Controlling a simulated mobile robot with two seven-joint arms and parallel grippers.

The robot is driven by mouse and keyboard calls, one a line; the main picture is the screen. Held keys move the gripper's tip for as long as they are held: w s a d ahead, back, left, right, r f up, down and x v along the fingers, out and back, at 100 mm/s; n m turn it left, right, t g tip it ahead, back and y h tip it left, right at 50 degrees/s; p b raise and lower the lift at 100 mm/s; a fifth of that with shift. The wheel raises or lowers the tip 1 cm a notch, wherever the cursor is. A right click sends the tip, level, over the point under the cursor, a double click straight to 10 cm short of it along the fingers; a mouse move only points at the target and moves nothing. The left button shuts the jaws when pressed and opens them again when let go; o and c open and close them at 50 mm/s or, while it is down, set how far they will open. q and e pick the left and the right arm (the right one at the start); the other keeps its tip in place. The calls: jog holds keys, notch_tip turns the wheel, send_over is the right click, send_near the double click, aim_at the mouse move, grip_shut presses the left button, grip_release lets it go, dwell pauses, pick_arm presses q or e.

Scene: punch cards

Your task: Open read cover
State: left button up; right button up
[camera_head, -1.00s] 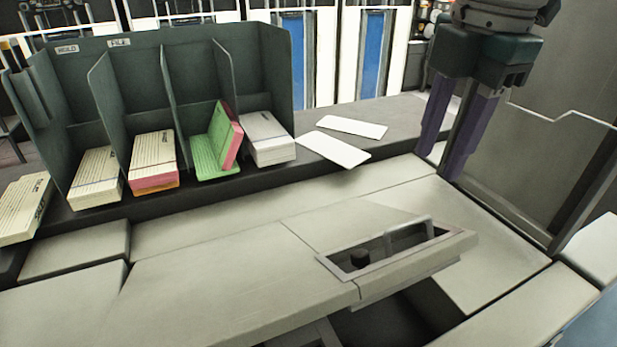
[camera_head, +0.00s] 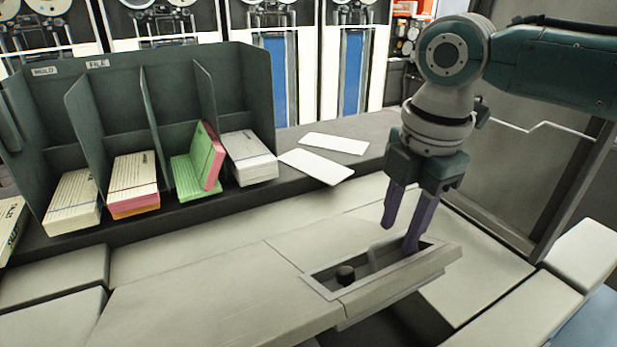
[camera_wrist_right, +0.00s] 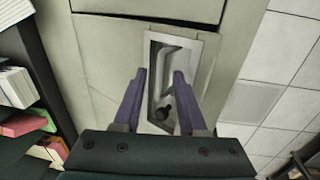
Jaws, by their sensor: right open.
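The light grey read cover (camera_head: 200,280), as I take it, is the raised panel in the middle of the head view. A framed recess (camera_head: 318,282) at its right end holds a dark round knob (camera_head: 345,274) and a grey bar handle (camera_head: 378,256). The handle is partly hidden by my fingers there, but it shows in the right wrist view (camera_wrist_right: 172,62), along with the knob (camera_wrist_right: 164,113). My right gripper (camera_head: 400,236) is open, fingers pointing down over the recess. In the wrist view its purple fingertips (camera_wrist_right: 160,73) lie either side of the handle; contact cannot be told. My left gripper is out of view.
A dark green card rack (camera_head: 240,80) with several card stacks stands at the back left. Two white cards (camera_head: 318,165) lie on the dark ledge beside it. A dark opening (camera_head: 420,315) lies below the cover's right end. A grey upright panel (camera_head: 520,170) stands at right.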

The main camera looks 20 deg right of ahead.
grip_shut()
dwell(1.3)
